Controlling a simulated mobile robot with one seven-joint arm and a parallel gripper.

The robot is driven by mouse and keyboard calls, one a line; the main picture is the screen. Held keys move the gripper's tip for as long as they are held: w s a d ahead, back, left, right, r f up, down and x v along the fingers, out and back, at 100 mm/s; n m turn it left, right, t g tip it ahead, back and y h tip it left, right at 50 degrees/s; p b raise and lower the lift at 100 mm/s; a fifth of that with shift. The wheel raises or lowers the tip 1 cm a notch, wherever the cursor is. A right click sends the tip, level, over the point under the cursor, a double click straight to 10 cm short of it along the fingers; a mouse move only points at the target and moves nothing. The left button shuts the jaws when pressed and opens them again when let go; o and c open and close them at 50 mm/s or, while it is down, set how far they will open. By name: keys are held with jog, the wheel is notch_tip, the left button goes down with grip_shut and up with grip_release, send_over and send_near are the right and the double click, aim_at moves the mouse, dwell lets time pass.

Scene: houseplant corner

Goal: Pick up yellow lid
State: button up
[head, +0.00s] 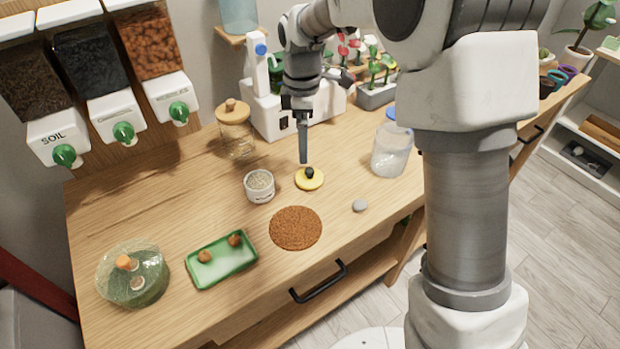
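The yellow lid (308,180) is a small round disc with a dark knob on top. It lies flat on the wooden counter (180,210), just right of a small open jar (259,186). My gripper (303,158) points down above the lid, its tips close to the dark knob. I see the fingers nearly edge-on, so the gap between them does not show. Whether the tips touch the knob cannot be told.
A cork-lidded jar (236,130) and a white machine (285,112) stand behind. A blue-capped jar (391,148) is to the right. A brown round mat (296,228), grey stone (360,205), green tray (222,260) and glass terrarium (133,275) lie nearer the front.

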aim_at(307, 170)
notch_tip(307, 170, down, 5)
jog(key=shift+f, duration=0.2)
jog(key=shift+d+f+b, duration=0.15)
jog(key=shift+f+b, duration=0.2)
jog(key=shift+f, duration=1)
jog(key=shift+d+f+b, duration=0.15)
jog(key=shift+f+b, duration=0.15)
jog(key=shift+f, duration=1.05)
jog(key=shift+c, duration=0.2)
